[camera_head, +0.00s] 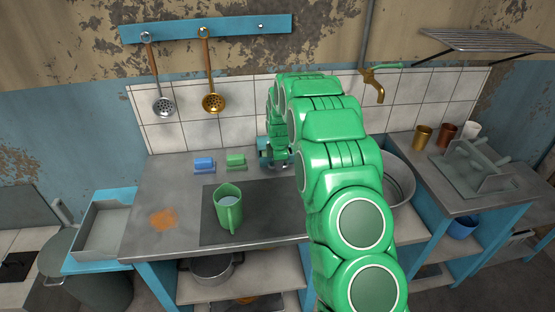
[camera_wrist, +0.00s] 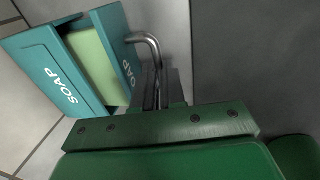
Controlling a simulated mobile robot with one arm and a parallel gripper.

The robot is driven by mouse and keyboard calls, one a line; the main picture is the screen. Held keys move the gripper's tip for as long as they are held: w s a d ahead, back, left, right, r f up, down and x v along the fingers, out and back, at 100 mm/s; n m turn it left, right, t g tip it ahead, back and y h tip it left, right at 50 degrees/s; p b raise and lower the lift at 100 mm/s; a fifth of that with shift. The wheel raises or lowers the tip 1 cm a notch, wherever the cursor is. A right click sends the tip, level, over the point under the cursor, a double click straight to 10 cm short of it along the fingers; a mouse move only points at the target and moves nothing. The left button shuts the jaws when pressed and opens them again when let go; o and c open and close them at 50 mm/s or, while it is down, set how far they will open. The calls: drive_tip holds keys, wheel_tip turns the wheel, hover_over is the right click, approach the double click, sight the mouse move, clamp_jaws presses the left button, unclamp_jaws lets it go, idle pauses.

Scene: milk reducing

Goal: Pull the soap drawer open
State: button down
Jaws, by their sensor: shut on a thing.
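A teal soap box (camera_wrist: 45,62) marked SOAP is at the left of the wrist view. Its drawer front (camera_wrist: 122,55), also marked SOAP, stands apart from the box, with a pale green block (camera_wrist: 95,65) showing in the gap. A bent metal handle (camera_wrist: 150,42) runs from the drawer front to my gripper (camera_wrist: 160,88), which is shut on it. The fingertips are partly hidden by the gripper's body. In the head view, my gripper (camera_head: 277,158) is by the back wall, and my green arm hides most of that spot.
A green mug (camera_head: 229,208) stands on a dark mat (camera_head: 262,215) on the counter. A blue sponge (camera_head: 204,164) and a green sponge (camera_head: 236,160) lie behind it. A round metal basin (camera_head: 402,180) and a dish rack (camera_head: 480,170) are on the right.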

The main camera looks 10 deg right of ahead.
drive_tip(key=shift+s, duration=1.5)
drive_tip(key=c, duration=1.2)
unclamp_jaws()
wheel_tip(320, 180, up, 8)
drive_tip(key=s, duration=0.1)
drive_tip(key=shift+s+f, duration=0.15)
drive_tip(key=shift+s, duration=0.1)
